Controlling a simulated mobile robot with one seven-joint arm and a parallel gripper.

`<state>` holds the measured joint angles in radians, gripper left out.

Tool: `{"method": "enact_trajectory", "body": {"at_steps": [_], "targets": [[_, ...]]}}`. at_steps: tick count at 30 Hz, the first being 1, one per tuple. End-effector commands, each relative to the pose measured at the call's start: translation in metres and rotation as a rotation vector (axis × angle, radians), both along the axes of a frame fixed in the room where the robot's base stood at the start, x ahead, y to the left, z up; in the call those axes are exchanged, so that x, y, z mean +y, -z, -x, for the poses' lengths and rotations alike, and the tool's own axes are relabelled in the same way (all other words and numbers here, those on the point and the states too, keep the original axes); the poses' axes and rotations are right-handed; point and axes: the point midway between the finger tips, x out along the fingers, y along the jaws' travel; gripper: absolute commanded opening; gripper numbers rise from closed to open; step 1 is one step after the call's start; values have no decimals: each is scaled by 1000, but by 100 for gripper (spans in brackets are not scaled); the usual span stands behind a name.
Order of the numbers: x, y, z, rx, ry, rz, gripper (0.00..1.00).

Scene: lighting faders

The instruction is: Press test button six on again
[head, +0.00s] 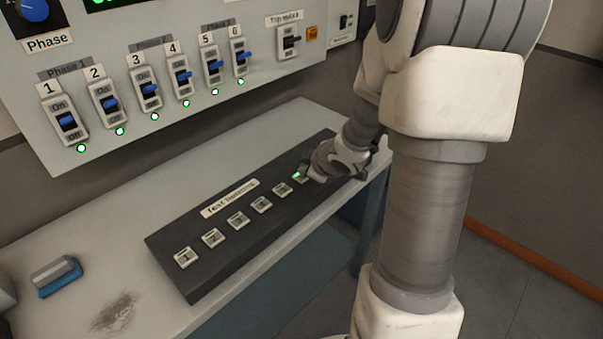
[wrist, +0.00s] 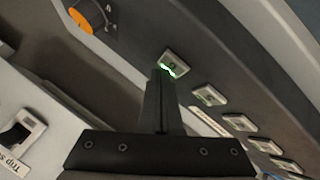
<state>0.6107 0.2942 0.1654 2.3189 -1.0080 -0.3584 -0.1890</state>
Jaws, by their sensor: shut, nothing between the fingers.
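The dark test panel (head: 176,263) lies on the bench with a row of numbered buttons along it. Button six (head: 298,175) is at the far end of the row, partly hidden by my gripper, with a green light showing on it. In the wrist view button six (wrist: 174,59) has a bright green strip at its near edge. My gripper (head: 306,170) is shut and empty, with its tips at this button. In the wrist view the fingertips (wrist: 161,73) overlap the button's edge; I cannot tell whether they touch or press it.
The other test buttons, such as button one (head: 185,257), run toward the near left without bright lights. A wall panel (head: 140,140) behind carries several blue-levered switches with green lamps lit below. An orange knob (wrist: 92,14) shows in the wrist view. A blue eraser-like block (head: 57,277) lies on the bench.

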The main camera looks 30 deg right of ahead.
Motion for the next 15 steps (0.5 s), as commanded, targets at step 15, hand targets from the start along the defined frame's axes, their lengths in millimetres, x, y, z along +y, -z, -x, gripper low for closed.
{"method": "enact_trajectory", "body": {"at_steps": [15], "targets": [[0,-12,0,0,0,0,0]]}}
